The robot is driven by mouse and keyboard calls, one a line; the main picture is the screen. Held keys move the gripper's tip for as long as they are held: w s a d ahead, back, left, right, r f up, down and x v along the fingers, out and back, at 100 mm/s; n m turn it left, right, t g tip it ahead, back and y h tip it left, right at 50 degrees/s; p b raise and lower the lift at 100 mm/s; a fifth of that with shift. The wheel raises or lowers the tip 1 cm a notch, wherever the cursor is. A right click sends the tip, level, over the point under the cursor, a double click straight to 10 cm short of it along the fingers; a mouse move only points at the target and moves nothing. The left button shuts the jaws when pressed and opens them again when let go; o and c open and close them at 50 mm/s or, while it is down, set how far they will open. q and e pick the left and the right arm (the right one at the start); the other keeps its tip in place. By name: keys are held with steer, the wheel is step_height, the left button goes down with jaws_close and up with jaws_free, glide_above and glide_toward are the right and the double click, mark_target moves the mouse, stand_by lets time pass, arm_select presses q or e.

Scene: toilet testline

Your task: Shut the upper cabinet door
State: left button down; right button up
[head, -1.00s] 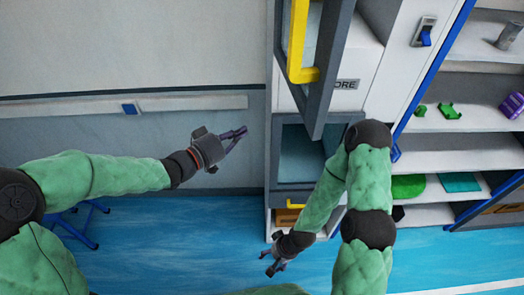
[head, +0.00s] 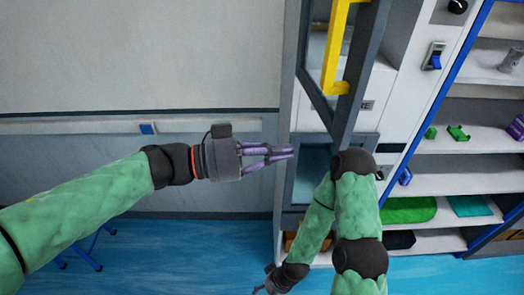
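The upper cabinet door (head: 364,76) stands open, swung out from the tall white and grey cabinet. It has a dark grey frame, a clear pane and a yellow handle (head: 335,50); its top is cut off by the picture's edge. My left gripper (head: 291,152) is stretched out to the left of the door and below its handle, apart from the handle. Its purple fingers show a gap between them, with nothing held. My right gripper (head: 260,290) is low at the bottom edge, mostly cut off, and its fingers cannot be judged.
A lower glazed compartment (head: 312,165) sits under the door, partly behind my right arm. Open shelves (head: 455,178) with green and purple parts stand at the right. A wall rail (head: 90,127) runs at the left.

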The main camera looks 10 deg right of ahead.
mark_target(336, 145)
arm_select(q)
steer(key=d, duration=0.8)
steer(key=shift+s+d, duration=0.15)
steer(key=shift+s, duration=0.1)
